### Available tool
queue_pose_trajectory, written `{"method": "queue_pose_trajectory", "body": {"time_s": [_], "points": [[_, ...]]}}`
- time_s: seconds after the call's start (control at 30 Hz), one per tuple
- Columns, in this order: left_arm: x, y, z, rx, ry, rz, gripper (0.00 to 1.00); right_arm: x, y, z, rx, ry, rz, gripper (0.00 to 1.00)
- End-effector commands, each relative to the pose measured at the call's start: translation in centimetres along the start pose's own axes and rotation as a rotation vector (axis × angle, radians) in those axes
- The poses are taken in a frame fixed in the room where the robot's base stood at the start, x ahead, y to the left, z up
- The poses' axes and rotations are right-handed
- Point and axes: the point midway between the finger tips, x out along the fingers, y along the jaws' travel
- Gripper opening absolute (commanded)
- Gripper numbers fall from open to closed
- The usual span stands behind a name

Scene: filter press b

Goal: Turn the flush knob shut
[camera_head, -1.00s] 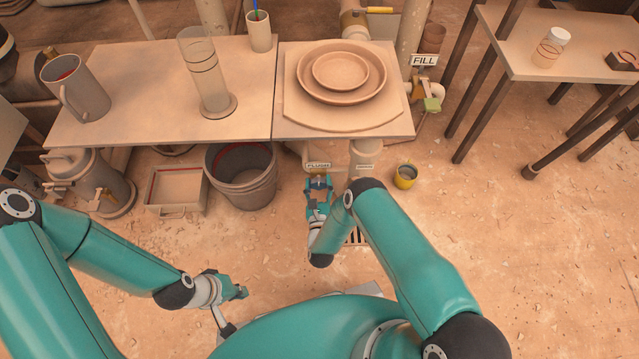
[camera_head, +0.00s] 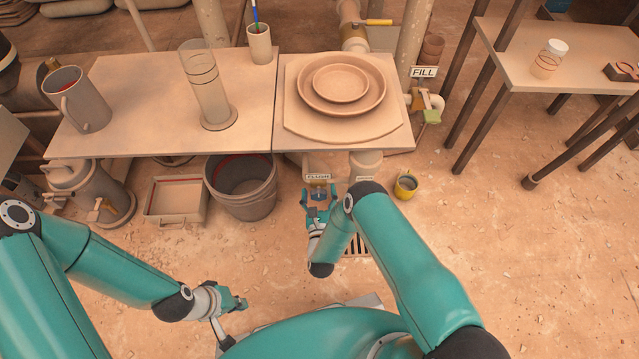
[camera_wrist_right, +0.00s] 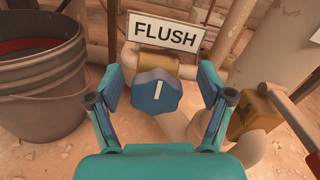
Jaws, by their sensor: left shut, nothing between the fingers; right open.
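The flush knob (camera_wrist_right: 157,91) is a blue lobed knob with a white line on its face, in the right wrist view. The line stands nearly upright in that picture. The knob sits on a brass valve body (camera_wrist_right: 162,64) below a white FLUSH sign (camera_wrist_right: 166,32). My right gripper (camera_wrist_right: 160,88) is open, with one finger on each side of the knob and a visible gap on both sides. In the head view the right gripper (camera_head: 318,196) is below the FLUSH sign (camera_head: 318,177). My left gripper (camera_head: 238,303) is shut and empty, low over the floor, away from the knob.
A grey bucket (camera_wrist_right: 38,80) stands left of the knob. A brass valve with a red handle (camera_wrist_right: 287,118) is close on the right. The table edge (camera_head: 345,146) overhangs behind the right gripper.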

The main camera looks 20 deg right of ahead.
Motion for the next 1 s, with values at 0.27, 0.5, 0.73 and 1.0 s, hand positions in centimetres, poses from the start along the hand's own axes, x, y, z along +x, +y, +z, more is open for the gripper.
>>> {"method": "queue_pose_trajectory", "body": {"time_s": [0.27, 0.5, 0.73, 1.0], "points": [[0.0, 0.0, 0.0, 0.000, 0.000, 0.000, 0.00, 0.0, -1.2, 5.0, -0.001, 0.000, 0.001, 0.80], [0.0, 0.0, 0.0, 0.000, 0.000, 0.000, 0.00, -0.1, -1.9, 7.3, 0.000, 0.003, 0.000, 0.80], [0.0, 0.0, 0.0, 0.000, 0.000, 0.000, 0.00, -0.1, -2.0, 7.5, -0.001, 0.005, -0.001, 0.80], [0.1, 0.0, 0.0, 0.000, 0.000, 0.000, 0.00, -0.1, -2.0, 7.5, -0.001, 0.004, -0.001, 0.80]]}}
